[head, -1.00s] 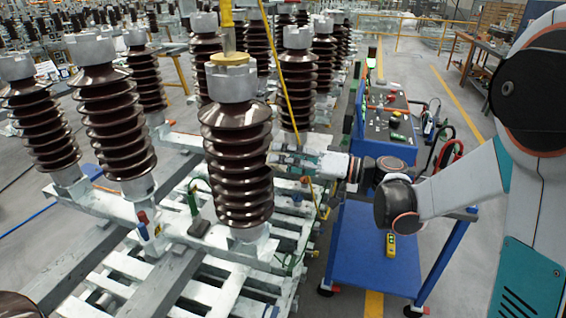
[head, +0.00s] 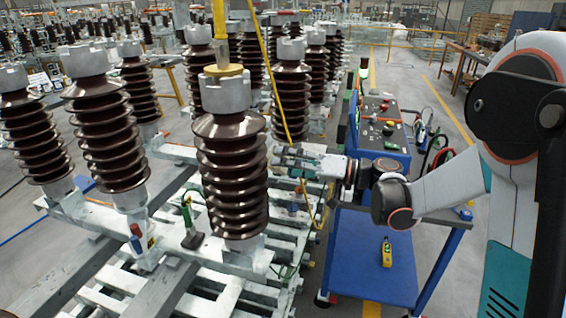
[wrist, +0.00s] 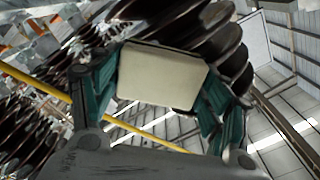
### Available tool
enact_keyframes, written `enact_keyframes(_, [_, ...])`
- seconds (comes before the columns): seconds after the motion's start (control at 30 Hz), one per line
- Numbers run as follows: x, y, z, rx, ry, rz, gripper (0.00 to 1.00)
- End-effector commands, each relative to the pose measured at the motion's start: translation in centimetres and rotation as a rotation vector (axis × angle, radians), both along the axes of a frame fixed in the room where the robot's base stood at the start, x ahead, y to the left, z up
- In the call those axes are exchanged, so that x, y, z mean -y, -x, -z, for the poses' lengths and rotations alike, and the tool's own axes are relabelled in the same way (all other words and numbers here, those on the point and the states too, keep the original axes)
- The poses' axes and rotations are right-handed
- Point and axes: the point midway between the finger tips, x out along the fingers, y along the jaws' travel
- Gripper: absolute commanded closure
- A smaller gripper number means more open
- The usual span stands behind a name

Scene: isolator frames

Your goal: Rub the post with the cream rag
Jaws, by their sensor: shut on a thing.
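The nearest post, a brown ribbed insulator (head: 232,175) with a grey cap, stands upright left of centre in the head view. My gripper (head: 282,155) reaches in from the right, its tip beside the post's right side at mid-height. In the wrist view, the cream rag (wrist: 160,75) is a pale rectangular pad between the teal fingers of my gripper (wrist: 155,88). Brown ribs of a post (wrist: 195,28) lie just beyond the rag's upper edge. I cannot tell whether the rag touches them. The rag is not discernible in the head view.
A blue cart (head: 372,255) with a yellow device (head: 386,252) stands below my arm. More insulators (head: 105,130) stand at left and behind. A yellow pole (head: 221,35) meets the nearest post's top. Pale slatted pallets (head: 215,290) lie beneath.

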Motion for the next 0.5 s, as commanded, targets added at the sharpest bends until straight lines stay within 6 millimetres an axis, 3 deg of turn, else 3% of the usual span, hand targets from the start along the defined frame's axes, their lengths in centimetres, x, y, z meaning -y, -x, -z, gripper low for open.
enact_keyframes(0.5, [4.5,1.6,0.0,0.000,0.000,0.003,0.49])
